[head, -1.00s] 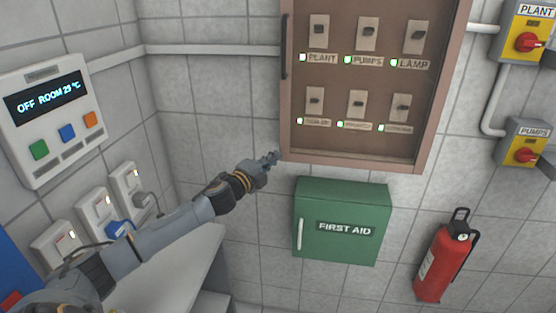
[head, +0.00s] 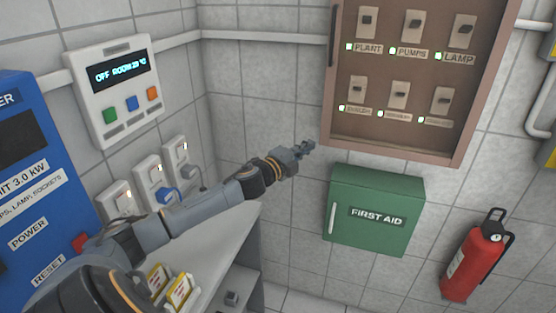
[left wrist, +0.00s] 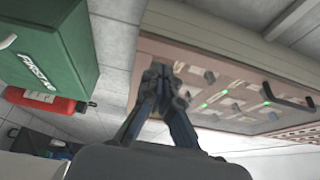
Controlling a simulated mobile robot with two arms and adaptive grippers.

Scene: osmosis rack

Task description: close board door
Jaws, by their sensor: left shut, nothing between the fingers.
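The board (head: 398,145) is a brown-framed cabinet on the back wall, with two rows of switches and small green lights. A dark upright handle (head: 332,36) is on its left edge. The switches show clearly; I cannot tell how far the door stands from the case. My left gripper (head: 308,148) is shut and empty, just left of the board's lower left corner in the head view. In the left wrist view my left gripper's fingertips (left wrist: 158,75) appear over the board's pinkish frame (left wrist: 185,50), with the handle (left wrist: 287,97) at right. I cannot tell whether they touch. My right gripper is out of view.
A green first aid box (head: 376,230) hangs below the board, and a red fire extinguisher (head: 474,262) stands to its right. A white thermostat panel (head: 122,128), sockets (head: 148,178) and a blue power unit (head: 35,140) are at left. A grey worktop (head: 215,245) lies under my left arm.

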